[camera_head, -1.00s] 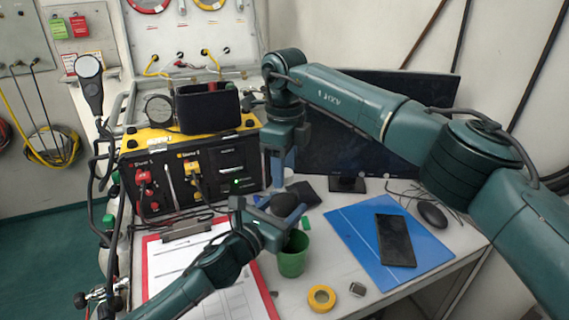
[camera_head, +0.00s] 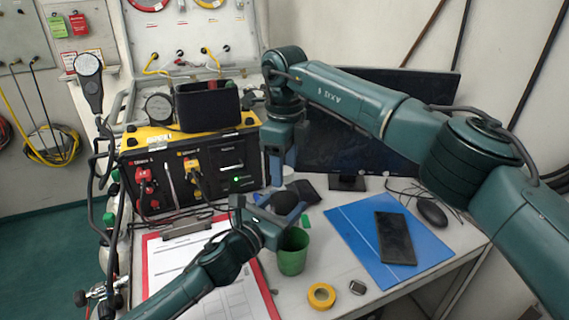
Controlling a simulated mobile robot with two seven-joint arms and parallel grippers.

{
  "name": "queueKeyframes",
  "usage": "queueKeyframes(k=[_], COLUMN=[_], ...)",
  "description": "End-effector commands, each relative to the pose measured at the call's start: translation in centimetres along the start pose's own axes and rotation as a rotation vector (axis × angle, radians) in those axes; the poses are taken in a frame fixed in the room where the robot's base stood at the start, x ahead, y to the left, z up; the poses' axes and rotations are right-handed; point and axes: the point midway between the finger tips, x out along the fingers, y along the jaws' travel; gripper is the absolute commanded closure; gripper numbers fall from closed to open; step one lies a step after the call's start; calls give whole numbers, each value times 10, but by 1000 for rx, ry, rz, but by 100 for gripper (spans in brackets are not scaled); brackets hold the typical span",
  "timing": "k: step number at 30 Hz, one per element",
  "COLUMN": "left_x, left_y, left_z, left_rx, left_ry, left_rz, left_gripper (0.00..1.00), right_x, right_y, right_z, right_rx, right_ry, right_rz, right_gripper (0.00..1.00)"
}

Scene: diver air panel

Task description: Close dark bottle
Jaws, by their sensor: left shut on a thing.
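A dark rounded thing (camera_head: 286,203), which looks like the dark bottle seen from above, is at my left gripper, over the desk behind the green cup. My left gripper (camera_head: 275,216) reaches in from the lower left and is shut on it; the gripper hides its lower part. My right gripper (camera_head: 281,172) points down just behind and above it, apart from it in the picture. Its fingers are small and partly merge with a bluish patch behind, so I cannot tell whether they are open or hold a cap.
A green cup (camera_head: 292,256) stands just in front of my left gripper. A yellow tape roll (camera_head: 321,296) lies nearby. A clipboard (camera_head: 168,270) lies left, a blue folder (camera_head: 350,228) with a phone (camera_head: 396,238) right. The air panel (camera_head: 133,173) and monitor (camera_head: 345,160) stand behind.

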Motion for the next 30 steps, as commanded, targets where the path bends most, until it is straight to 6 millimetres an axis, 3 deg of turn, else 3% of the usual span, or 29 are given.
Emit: queueKeyframes(k=[11,24,30], left_x=[0,0,0], left_y=[0,0,0], left_z=[0,0,0], left_rx=[0,0,0], left_ry=[0,0,0], left_rz=[0,0,0], left_gripper=[100,100,100], right_x=[-8,-97,-116], right_y=[0,0,0], right_z=[0,1,0], right_rx=[0,2,0], right_ry=[-1,-2,0], right_rz=[-1,-3,-1], right_gripper=[43,43,43])
